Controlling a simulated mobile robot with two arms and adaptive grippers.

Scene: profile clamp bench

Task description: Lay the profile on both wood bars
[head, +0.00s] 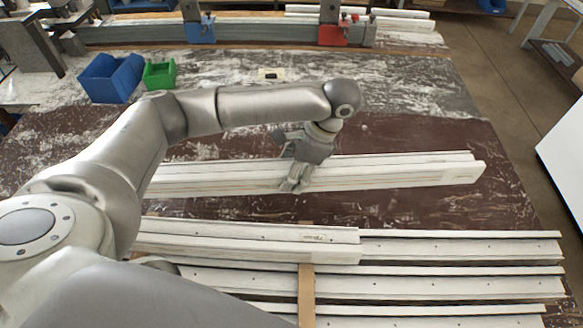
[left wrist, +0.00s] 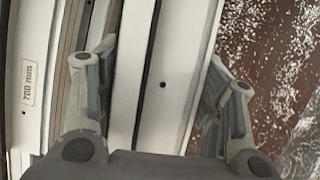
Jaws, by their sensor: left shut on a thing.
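A long white slotted profile (head: 410,180) lies across the middle of the brown table. My left gripper (head: 293,184) reaches down onto it near its middle and is shut on it. In the left wrist view, its fingers (left wrist: 160,95) stand on both sides of a white slotted length of the profile (left wrist: 175,80). A tan wood bar (head: 306,295) shows at the bottom of the head view, crossing the near white lengths. The right gripper is not in view.
Several more white lengths (head: 450,290) lie at the near side, with a shorter one (head: 250,238) on top. A blue bin (head: 110,80) and a green bin (head: 159,75) stand at the back left. Blue and red clamps (head: 333,35) sit behind. The table's right is clear.

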